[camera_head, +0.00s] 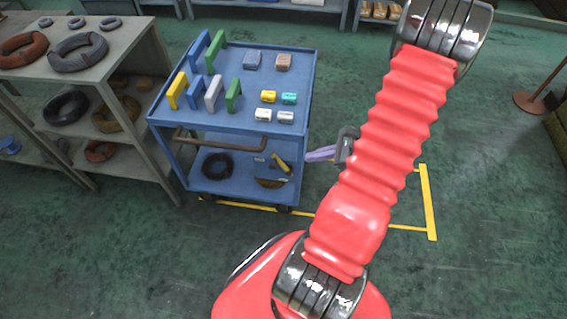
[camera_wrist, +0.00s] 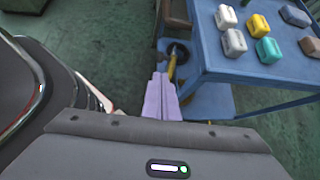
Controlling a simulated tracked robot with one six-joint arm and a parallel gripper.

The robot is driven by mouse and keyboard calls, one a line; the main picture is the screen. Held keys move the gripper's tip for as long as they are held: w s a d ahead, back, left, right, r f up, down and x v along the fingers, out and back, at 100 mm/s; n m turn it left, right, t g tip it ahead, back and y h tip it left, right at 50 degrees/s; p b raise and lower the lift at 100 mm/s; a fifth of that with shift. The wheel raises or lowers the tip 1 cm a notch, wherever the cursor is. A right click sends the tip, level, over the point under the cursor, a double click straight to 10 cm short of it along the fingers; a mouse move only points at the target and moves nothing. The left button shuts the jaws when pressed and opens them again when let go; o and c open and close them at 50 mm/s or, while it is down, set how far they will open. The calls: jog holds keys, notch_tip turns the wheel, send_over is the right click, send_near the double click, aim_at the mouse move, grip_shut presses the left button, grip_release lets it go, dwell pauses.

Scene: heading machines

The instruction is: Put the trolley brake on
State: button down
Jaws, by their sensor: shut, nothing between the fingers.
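The blue trolley (camera_head: 225,122) stands left of my arm and also shows at the right of the wrist view (camera_wrist: 215,60). A yellow lever-like piece (camera_head: 281,164), which looks like the brake, slants at the right end of its lower shelf; it also shows just beyond my fingertips in the wrist view (camera_wrist: 172,66). My gripper (camera_head: 309,155), with pale purple fingers, is shut and empty just right of the lower shelf, pointing toward the yellow piece. In the wrist view, its fingertips (camera_wrist: 160,76) appear close to the piece; contact cannot be told.
Coloured handles and small blocks (camera_head: 268,97) lie on the trolley's top. A brown push bar (camera_head: 222,143) runs along its near side. A dark ring (camera_head: 217,165) lies on the lower shelf. A shelf rack (camera_head: 130,60) stands left. Yellow lines (camera_head: 428,200) mark open green floor.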

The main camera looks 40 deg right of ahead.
aim_at(276, 165)
jog(key=x, duration=1.4)
jog(key=shift+a, duration=0.15)
